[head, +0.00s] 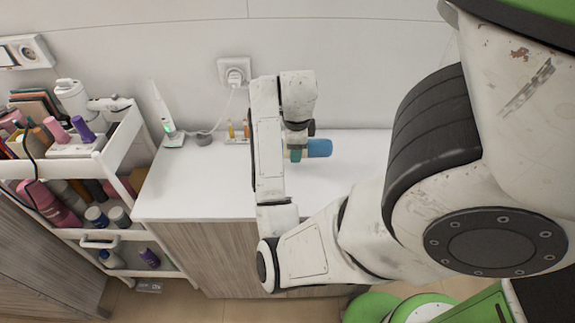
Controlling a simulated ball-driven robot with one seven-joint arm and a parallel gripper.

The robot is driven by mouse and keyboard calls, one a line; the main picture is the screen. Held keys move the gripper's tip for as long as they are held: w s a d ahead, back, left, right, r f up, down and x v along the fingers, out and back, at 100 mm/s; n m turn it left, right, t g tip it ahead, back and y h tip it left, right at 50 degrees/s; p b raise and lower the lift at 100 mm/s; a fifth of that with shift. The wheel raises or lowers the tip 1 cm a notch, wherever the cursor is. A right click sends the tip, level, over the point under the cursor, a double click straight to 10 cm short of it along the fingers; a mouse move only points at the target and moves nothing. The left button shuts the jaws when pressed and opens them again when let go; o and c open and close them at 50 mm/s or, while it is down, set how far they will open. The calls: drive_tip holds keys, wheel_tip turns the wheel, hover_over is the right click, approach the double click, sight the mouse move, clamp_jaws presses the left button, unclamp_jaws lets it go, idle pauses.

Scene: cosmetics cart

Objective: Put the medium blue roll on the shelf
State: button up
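The medium blue roll (320,148) is at the white counter top, partly hidden behind my gripper. Its blue end sticks out to the right of the fingers. My gripper (297,154) points down right at the roll, with a greenish fingertip in front of it. I cannot tell whether the fingers are closed on the roll or whether it is resting on the counter. The white shelf cart (128,136) stands at the left, with several tiers holding bottles and jars.
The white counter (200,185) has free room left of my arm. A white upright device (161,112) and small amber bottles (239,130) stand along the wall. A cable runs to the wall socket (235,72). The cart's upper tiers are crowded.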

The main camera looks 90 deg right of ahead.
drive_tip(key=shift+w+d+f+b, duration=0.2)
drive_tip(key=shift+w+f+b, duration=0.15)
drive_tip(key=shift+f, duration=0.4)
drive_tip(key=shift+w+d+p, duration=0.1)
drive_tip(key=shift+w+p, duration=0.15)
drive_tip(key=shift+p, duration=0.2)
drive_tip(key=shift+w+f, duration=0.15)
drive_tip(key=shift+f, duration=0.05)
drive_tip(key=x, duration=0.2)
drive_tip(key=p+x, duration=0.1)
drive_tip(key=shift+w, duration=0.25)
drive_tip(key=shift+f, duration=0.5)
drive_tip(key=shift+f, duration=0.1)
drive_tip(key=shift+f, duration=0.15)
drive_tip(key=o, duration=1.1)
drive_tip(key=shift+o, duration=0.2)
